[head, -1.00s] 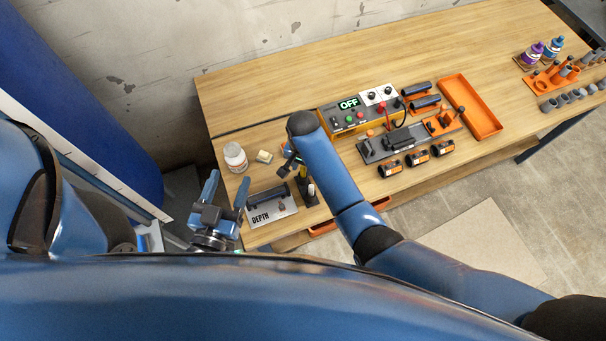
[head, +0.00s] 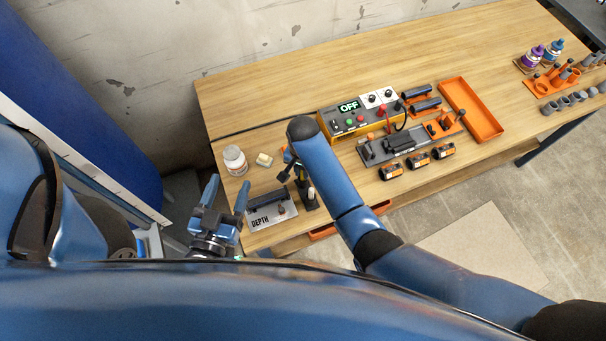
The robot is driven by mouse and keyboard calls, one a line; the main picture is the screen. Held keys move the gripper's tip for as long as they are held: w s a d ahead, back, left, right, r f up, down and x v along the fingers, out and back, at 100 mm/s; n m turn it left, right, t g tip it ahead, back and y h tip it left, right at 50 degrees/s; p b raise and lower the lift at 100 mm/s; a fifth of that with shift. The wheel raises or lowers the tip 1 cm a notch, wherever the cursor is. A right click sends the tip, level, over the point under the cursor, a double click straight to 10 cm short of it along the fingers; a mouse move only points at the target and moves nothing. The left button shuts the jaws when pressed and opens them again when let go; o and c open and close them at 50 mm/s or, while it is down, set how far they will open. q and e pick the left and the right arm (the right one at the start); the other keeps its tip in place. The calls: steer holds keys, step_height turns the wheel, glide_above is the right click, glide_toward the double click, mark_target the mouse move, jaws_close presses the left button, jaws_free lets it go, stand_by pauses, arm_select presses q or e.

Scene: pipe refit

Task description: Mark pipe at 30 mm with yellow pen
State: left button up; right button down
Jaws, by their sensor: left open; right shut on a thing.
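A dark grey pipe (head: 266,199) lies in the fixture on the pale plate marked DEPTH (head: 262,221), at the near left part of the bench. My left gripper (head: 228,190) is open and empty, just left of this plate. My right gripper (head: 287,170) is beyond the plate, largely hidden by my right forearm. It is shut on a slim thing, seemingly the yellow pen (head: 301,173), of which only a little yellow shows. A dark pen stand (head: 307,196) with a white pen stands right of the plate. Any mark on the pipe is too small to tell.
A white jar (head: 235,160) and a pale sponge-like block (head: 264,160) stand behind the plate. The back left of the bench is clear.

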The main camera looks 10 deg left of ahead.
steer(key=shift+r, duration=0.25)
steer(key=shift+r+p, duration=3.15)
steer(key=shift+p, duration=0.3)
steer(key=shift+r, duration=0.1)
steer(key=shift+r+p, duration=0.65)
steer(key=shift+r, duration=0.25)
